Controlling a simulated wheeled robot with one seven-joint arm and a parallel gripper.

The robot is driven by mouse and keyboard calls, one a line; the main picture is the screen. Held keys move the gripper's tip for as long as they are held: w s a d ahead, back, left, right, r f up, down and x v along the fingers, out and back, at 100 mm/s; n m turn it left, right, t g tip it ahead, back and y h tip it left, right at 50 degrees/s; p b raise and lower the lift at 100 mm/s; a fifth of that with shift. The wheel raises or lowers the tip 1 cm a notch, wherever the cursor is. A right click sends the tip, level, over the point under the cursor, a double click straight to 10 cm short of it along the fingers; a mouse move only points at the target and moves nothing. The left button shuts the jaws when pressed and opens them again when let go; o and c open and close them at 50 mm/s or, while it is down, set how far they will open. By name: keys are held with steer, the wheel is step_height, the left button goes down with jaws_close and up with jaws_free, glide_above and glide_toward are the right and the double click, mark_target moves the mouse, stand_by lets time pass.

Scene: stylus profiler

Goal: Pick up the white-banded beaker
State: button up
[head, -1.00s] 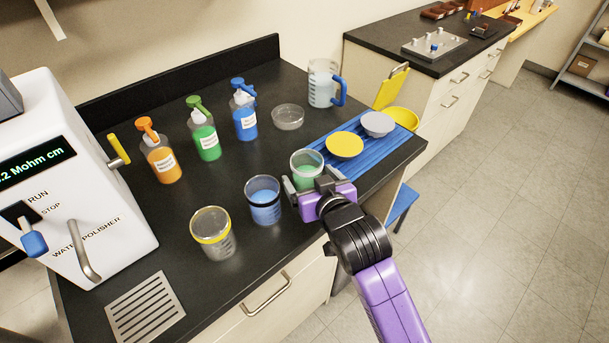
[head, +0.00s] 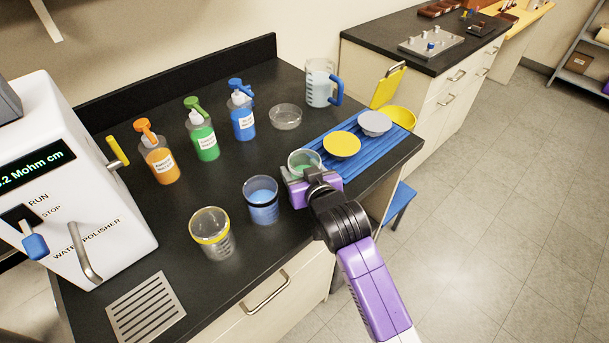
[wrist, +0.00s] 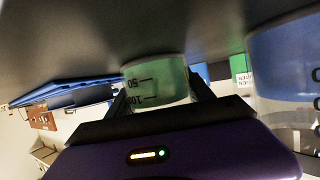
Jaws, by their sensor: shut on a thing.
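The white-banded beaker (head: 304,160) holds green liquid and is near the front right of the black counter, left of the blue mat. My gripper (head: 303,172) is shut on it from the front, and the purple gripper body hides its lower part. In the wrist view the beaker (wrist: 156,82) sits between the two dark fingers (wrist: 160,98), with its markings upside down. I cannot tell a gap between its base and the counter.
A black-banded beaker of blue liquid (head: 262,203) stands close on the left, then a yellow-banded beaker (head: 212,237). The blue ribbed mat (head: 365,152) carries shallow dishes.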

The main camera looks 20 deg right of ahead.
steer(key=shift+c, duration=1.3)
steer(key=shift+r, duration=0.1)
step_height(320, 180, up, 20)
